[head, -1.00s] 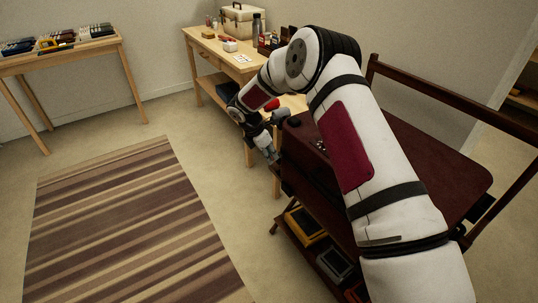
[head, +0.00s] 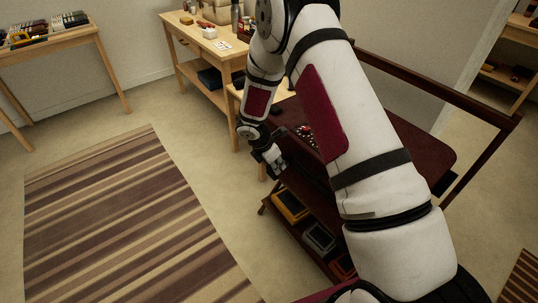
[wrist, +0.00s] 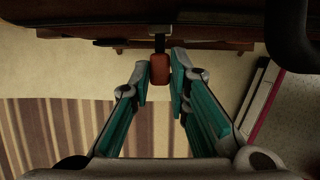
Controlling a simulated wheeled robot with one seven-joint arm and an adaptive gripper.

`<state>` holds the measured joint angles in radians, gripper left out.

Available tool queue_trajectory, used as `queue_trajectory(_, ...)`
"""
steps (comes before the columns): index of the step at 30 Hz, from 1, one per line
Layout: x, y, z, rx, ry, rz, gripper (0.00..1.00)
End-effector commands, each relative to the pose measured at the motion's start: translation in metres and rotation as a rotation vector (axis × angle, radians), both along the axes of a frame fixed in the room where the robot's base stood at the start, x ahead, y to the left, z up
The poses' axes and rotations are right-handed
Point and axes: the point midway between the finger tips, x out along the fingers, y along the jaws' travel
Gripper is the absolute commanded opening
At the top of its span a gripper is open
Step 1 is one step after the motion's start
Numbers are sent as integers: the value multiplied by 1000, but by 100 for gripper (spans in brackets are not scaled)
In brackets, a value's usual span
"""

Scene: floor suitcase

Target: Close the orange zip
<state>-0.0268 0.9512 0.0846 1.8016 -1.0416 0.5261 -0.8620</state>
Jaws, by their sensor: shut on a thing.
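The orange zip pull (wrist: 160,70) hangs from a dark edge (wrist: 160,30) at the top of the wrist view, on a short dark link. My gripper (wrist: 159,76) has its teal-padded fingers on either side of the pull and is shut on it. In the head view my gripper (head: 274,162) is at the left end of the dark red case or rack (head: 425,155). The pull cannot be made out there. My arm hides much of the dark red top, and the zip's track is not clear in either view.
A wooden table (head: 192,62) with boxes and bottles stands behind. Another wooden table (head: 50,50) is at the far left. Boxes sit on the rack's lower shelf, including a yellow-edged one (head: 290,206). A striped rug (head: 120,215) lies on open floor at left.

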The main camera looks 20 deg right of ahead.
Motion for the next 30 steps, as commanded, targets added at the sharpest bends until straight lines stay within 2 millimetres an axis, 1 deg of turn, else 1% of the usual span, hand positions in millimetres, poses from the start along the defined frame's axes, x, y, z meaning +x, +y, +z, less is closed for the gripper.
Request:
queue_trajectory(1, -5, -1, -1, -2, 7, -3, 0)
queue_trajectory(9, -7, -2, -2, -4, 12, -7, 0)
queue_trajectory(10, -7, -2, -2, -4, 12, -7, 21)
queue_trajectory(11, -7, -2, -2, -4, 12, -7, 28)
queue_trajectory(12, -7, -3, -2, -4, 12, -7, 37)
queue_trajectory(23, -4, 0, 1, -2, 5, -3, 37)
queue_trajectory(26, -4, 3, 10, -1, 3, -3, 37)
queue_trajectory(30, -7, 12, 33, -1, 2, -3, 37)
